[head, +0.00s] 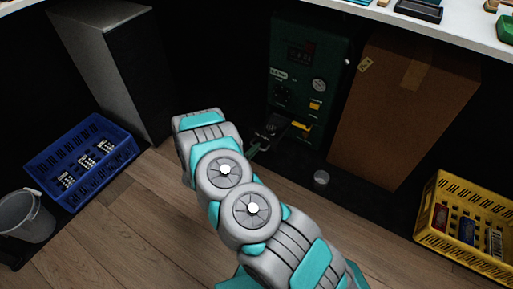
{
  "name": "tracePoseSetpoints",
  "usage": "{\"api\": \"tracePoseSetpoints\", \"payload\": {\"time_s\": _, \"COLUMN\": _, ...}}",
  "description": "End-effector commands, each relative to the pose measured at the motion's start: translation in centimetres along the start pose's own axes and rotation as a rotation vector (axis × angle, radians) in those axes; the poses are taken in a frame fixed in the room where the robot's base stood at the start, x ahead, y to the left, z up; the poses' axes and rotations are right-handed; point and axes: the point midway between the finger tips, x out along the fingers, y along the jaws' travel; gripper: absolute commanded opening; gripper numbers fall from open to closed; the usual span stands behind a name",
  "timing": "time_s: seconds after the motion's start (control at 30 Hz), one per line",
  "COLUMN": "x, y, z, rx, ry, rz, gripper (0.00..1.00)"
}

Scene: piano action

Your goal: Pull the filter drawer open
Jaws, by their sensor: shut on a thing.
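A dark green machine (309,75) with a round gauge, a small display and a knob stands under the counter at the back. Low on its front is a yellow piece (301,129), which looks like the filter drawer's handle. My gripper (284,126) reaches in from the left past my grey and teal arm and is shut at this handle. The fingertips are small and dark, so the exact grip is hard to see. How far the drawer stands out from the machine cannot be told.
A tall cardboard box (400,110) stands close on the machine's right. A small metal cylinder (321,178) is on the floor before it. A yellow crate (470,257) is at right; a blue crate (72,205) and a bucket (27,227) are at left.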

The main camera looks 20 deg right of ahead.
Motion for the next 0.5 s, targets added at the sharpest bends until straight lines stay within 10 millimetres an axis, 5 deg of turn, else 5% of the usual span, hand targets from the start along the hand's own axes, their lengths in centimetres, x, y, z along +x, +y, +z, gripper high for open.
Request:
{"api": "tracePoseSetpoints", "payload": {"time_s": 0.13, "x": 0.01, "y": -0.06, "z": -0.03, "rx": 0.0, "ry": 0.001, "rz": -0.001, "gripper": 0.0}}
{"api": "tracePoseSetpoints", "payload": {"time_s": 0.17, "x": 0.01, "y": -0.06, "z": -0.03, "rx": -0.001, "ry": 0.001, "rz": -0.001, "gripper": 0.15}}
{"api": "tracePoseSetpoints", "payload": {"time_s": 0.2, "x": 0.01, "y": -0.06, "z": -0.03, "rx": -0.001, "ry": 0.001, "rz": -0.001, "gripper": 0.2}}
{"api": "tracePoseSetpoints", "payload": {"time_s": 0.4, "x": 0.02, "y": -0.03, "z": -0.03, "rx": 0.0, "ry": 0.001, "rz": -0.001, "gripper": 0.42}}
{"api": "tracePoseSetpoints", "payload": {"time_s": 0.5, "x": 0.02, "y": -0.03, "z": -0.02, "rx": 0.0, "ry": 0.001, "rz": -0.001, "gripper": 0.43}}
